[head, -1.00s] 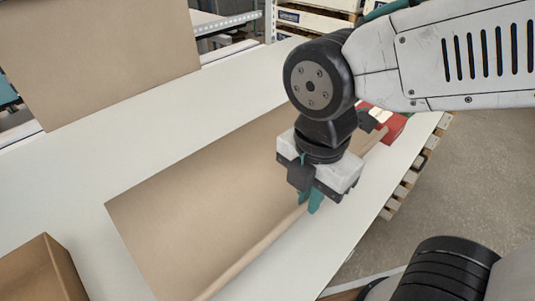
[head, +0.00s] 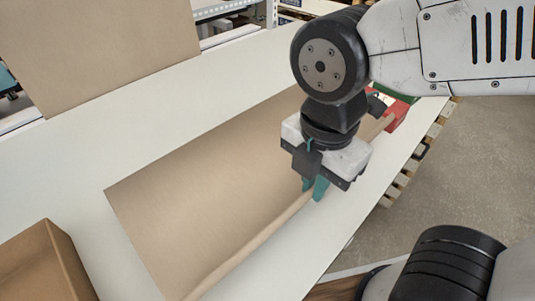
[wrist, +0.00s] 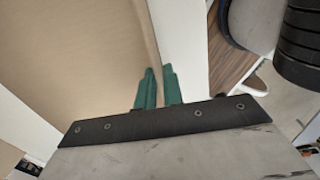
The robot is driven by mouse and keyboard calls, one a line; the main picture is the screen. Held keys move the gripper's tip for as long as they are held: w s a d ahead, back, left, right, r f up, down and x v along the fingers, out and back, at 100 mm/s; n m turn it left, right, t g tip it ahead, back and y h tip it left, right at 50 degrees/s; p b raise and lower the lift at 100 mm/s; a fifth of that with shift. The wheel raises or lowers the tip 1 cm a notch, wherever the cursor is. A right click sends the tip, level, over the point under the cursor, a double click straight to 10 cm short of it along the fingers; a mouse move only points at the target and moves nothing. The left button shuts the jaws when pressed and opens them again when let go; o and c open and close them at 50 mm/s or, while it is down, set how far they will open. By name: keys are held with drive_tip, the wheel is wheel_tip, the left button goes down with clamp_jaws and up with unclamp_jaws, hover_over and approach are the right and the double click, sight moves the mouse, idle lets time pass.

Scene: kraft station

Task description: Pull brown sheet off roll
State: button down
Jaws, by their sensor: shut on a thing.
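A large brown sheet (head: 205,195) lies flat on the white table (head: 80,165). Its long right edge looks curled or folded into a narrow lip. My gripper (head: 314,190) is over this edge, with its teal fingers pointing down and shut on it. In the wrist view, the brown sheet (wrist: 90,45) fills the left side, and its edge runs up to the teal fingers of my gripper (wrist: 159,72). My wrist and gripper body hide part of the edge in the head view. I cannot make out a roll.
A brown upright panel (head: 100,50) stands at the back left. An open-looking brown box (head: 45,260) is at the front left. A red object (head: 398,112) sits at the table's far right end. Wooden pallets (head: 415,160) border the right side.

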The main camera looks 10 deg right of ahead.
drive_tip(key=shift+s+d+r, duration=0.2)
drive_tip(key=shift+s+r, duration=0.05)
drive_tip(key=shift+r, duration=0.45)
drive_tip(key=shift+s+d+r, duration=0.15)
drive_tip(key=shift+s+r, duration=0.05)
drive_tip(key=shift+r, duration=0.55)
drive_tip(key=shift+s+d+r, duration=0.2)
drive_tip(key=shift+s+r, duration=0.05)
drive_tip(key=shift+r, duration=0.45)
